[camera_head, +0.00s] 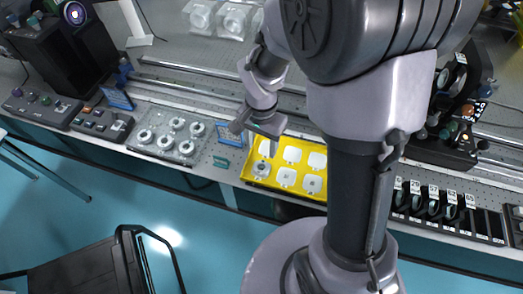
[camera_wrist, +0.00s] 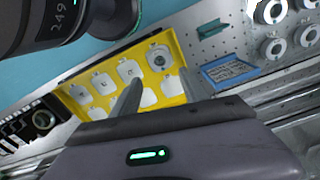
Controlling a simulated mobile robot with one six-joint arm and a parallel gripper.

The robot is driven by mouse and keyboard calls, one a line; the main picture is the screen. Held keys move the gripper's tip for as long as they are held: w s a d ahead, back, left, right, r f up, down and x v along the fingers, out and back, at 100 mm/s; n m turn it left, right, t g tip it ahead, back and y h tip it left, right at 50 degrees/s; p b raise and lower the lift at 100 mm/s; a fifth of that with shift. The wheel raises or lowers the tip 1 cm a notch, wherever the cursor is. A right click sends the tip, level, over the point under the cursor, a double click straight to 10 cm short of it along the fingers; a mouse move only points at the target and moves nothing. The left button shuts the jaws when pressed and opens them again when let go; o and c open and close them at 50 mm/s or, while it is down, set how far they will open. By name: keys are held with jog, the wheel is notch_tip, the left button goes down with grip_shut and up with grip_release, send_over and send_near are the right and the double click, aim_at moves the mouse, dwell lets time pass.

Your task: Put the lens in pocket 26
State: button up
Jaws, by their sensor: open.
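A yellow tray (camera_head: 246,176) with several white square pockets lies on the optical table under my gripper (camera_head: 262,138). A round grey piece with a dark centre, which looks like the lens (camera_head: 262,169), sits in its front left pocket. In the wrist view, this lens (camera_wrist: 159,57) is in the tray (camera_wrist: 172,39) at the upper right, just beyond the fingertips. My gripper (camera_wrist: 160,78) is open and empty above the tray, with its fingers apart. The other visible pockets look empty. I cannot read any pocket numbers. My arm hides part of the tray's right side in the head view.
A grey plate with several ringed parts (camera_head: 167,133) lies left of the yellow tray. A small teal block (camera_head: 221,162) and a blue label card (camera_head: 229,135) are between them. A black rack (camera_head: 430,207) of upright mounts stands right. Rails (camera_head: 190,85) run behind.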

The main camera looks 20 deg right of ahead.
jog(key=s+a+r+n+t+y, duration=0.1)
jog(key=s+a+r+n+t, duration=0.1)
jog(key=s+r, duration=0.4)
jog(key=s+a+r+n+t+y, duration=0.1)
jog(key=s+r, duration=0.6)
jog(key=r, duration=0.7)
jog(key=a+n+t, duration=0.1)
jog(key=n+t, duration=0.1)
jog(key=shift+t, duration=0.4)
jog(key=shift+r, duration=0.15)
